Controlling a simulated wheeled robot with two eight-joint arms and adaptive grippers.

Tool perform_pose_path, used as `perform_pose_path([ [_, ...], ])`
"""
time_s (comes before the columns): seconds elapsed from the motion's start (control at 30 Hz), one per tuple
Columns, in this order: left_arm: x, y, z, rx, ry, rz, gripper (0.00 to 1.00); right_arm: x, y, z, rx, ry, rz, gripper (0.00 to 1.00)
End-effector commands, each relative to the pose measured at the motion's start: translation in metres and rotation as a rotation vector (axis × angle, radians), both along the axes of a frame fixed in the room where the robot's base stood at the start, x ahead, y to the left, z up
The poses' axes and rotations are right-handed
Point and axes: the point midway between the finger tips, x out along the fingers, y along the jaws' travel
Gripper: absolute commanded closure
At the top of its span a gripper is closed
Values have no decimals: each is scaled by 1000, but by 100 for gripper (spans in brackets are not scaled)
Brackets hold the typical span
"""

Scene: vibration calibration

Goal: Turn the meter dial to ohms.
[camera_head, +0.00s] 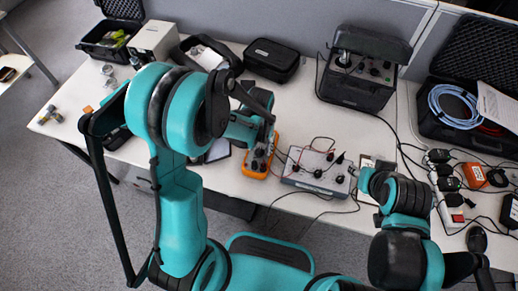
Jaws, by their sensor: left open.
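The meter (256,169) is an orange-cased handheld unit lying on the white table, left of a grey box with leads. My left arm reaches in from the left and bends down over it. My left gripper (264,143) is open, with its dark fingers pointing down at the upper part of the meter. The gripper and wrist cover much of the meter's face. The dial and its setting cannot be made out, nor whether the fingers touch it. My right arm is folded at the lower right, away from the meter; its finger state is not clear.
The grey connection box (316,171) with black and red leads stands just right of the meter. A black instrument case (358,87) is behind it. Power strips (447,190) and cables crowd the right side. Black cases line the back of the white table (299,97).

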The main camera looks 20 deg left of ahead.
Motion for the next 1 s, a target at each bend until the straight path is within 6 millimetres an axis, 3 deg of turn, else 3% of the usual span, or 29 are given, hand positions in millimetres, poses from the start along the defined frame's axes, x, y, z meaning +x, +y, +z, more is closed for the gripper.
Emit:
perform_pose_path([
  [0.37,0,0,-7,0,0,0,50,0,0,-3,0,0,0,60],
  [0.5,0,0,-7,0,0,0,87,0,0,-3,0,0,0,60],
  [0.57,0,0,-7,0,0,0,99,0,0,-3,0,0,0,60],
  [1.0,0,0,-8,0,0,-75,99,0,0,-5,0,0,0,60],
])
